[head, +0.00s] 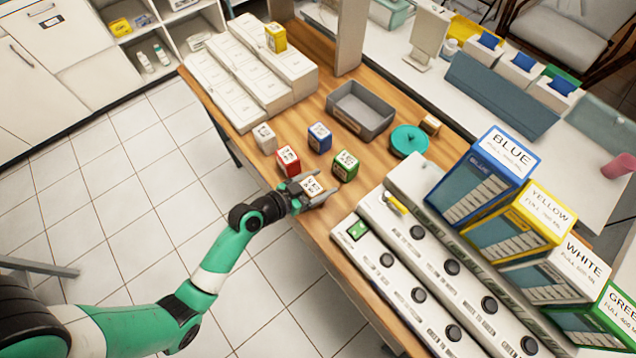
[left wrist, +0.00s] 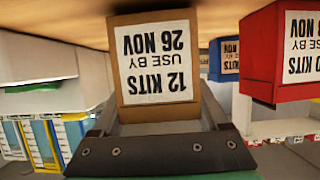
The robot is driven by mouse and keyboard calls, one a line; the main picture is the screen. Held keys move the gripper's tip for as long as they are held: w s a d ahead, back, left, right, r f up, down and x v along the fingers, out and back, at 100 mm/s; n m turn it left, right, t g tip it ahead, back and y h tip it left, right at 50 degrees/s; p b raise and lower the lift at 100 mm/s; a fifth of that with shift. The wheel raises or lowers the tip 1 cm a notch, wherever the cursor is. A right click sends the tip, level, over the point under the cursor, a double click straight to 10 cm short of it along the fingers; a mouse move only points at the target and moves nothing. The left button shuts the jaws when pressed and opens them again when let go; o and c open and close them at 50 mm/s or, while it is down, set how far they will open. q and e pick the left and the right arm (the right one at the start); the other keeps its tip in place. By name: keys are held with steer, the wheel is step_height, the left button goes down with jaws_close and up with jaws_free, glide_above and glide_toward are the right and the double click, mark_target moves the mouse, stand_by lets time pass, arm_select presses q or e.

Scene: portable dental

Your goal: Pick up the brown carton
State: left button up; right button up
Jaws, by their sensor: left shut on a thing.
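The brown carton (head: 313,184) is a small box with a white label, near the front edge of the wooden table. My left gripper (head: 312,194) is shut on it, with fingers on either side. In the left wrist view the brown carton (left wrist: 156,62) fills the middle, its label reading "12 KITS USE BY 26 NOV" upside down, between the two fingers of the gripper (left wrist: 155,125). Whether it touches the table is unclear. My right gripper is not in view.
A red carton (head: 288,160), a blue carton (head: 319,137), a green carton (head: 345,166) and a pale carton (head: 265,138) stand close by. Behind them are a grey tray (head: 388,132) and a teal round dish (head: 409,140). Knobbed consoles (head: 410,233) stand to the right.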

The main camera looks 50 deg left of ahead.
arm_select(q)
step_height(320, 180, up, 3)
steer(key=shift+p, duration=0.7)
steer(key=s+a+r, duration=0.1)
steer(key=r, duration=0.1)
steer(key=s+a+r+p, duration=0.1)
steer(key=r, duration=0.1)
steer(key=s+a+r+p, duration=0.1)
steer(key=s+r, duration=0.1)
steer(key=s+a+r+p, duration=0.3)
steer(key=s+p, duration=0.4)
steer(key=p, duration=0.8)
steer(key=shift+s+a+r, duration=0.3)
steer(key=shift+s+a, duration=0.1)
steer(key=shift+a, duration=0.4)
